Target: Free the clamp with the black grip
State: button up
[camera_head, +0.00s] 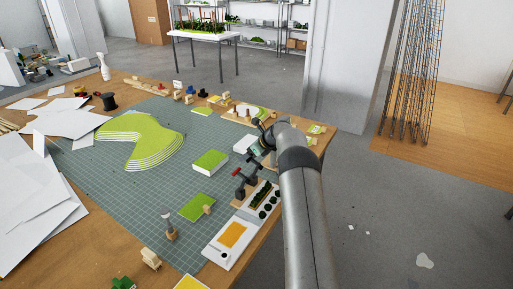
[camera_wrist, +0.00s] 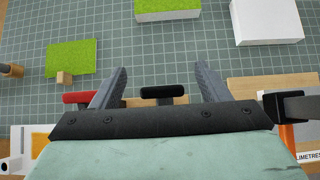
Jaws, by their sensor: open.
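The black grip (camera_wrist: 163,91) is a dark horizontal bar in the wrist view, above a wooden strip. My gripper (camera_wrist: 160,76) is open, with one grey finger on each side of the black grip; gaps show on both sides. The clamp's lower part is hidden behind my gripper body. A red grip (camera_wrist: 80,97) lies just left of the left finger, partly covered by it. In the head view the red grip (camera_head: 237,171) shows on a dark clamp at the mat's right edge, below my gripper (camera_head: 255,150). The black grip is not clear there.
A green-topped white block (camera_wrist: 167,10) and a white block (camera_wrist: 266,20) stand beyond the fingers on the gridded mat (camera_wrist: 120,45). A green square (camera_wrist: 71,58) with a small wooden block (camera_wrist: 64,78) lies left. A dark clamp-like part (camera_wrist: 290,107) sits close at right.

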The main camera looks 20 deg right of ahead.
jog(key=b+v, duration=0.3)
jog(key=v, duration=1.4)
jog(key=s+a+r+n+g+h, duration=0.1)
jog(key=s+a+r+n+g, duration=0.1)
jog(key=s+a+n, duration=0.7)
jog(key=s+a+r+n+g, duration=0.2)
jog(key=s+a+n, duration=0.2)
jog(key=s+a, duration=0.5)
jog(key=s+a+f+n+g+h, duration=0.1)
jog(key=s+a+f+n, duration=0.1)
jog(key=s+n, duration=0.3)
jog(key=s+a+f+n+h, duration=0.1)
jog(key=s+n, duration=0.4)
jog(key=s, duration=0.8)
jog(key=s+a+f+n+g+h, duration=0.1)
jog(key=s+a+f+n+h, duration=0.1)
jog(key=s+a+n, duration=0.3)
jog(key=s+f+n, duration=0.1)
jog(key=s, duration=0.3)
jog(key=shift+a+f+g, duration=0.3)
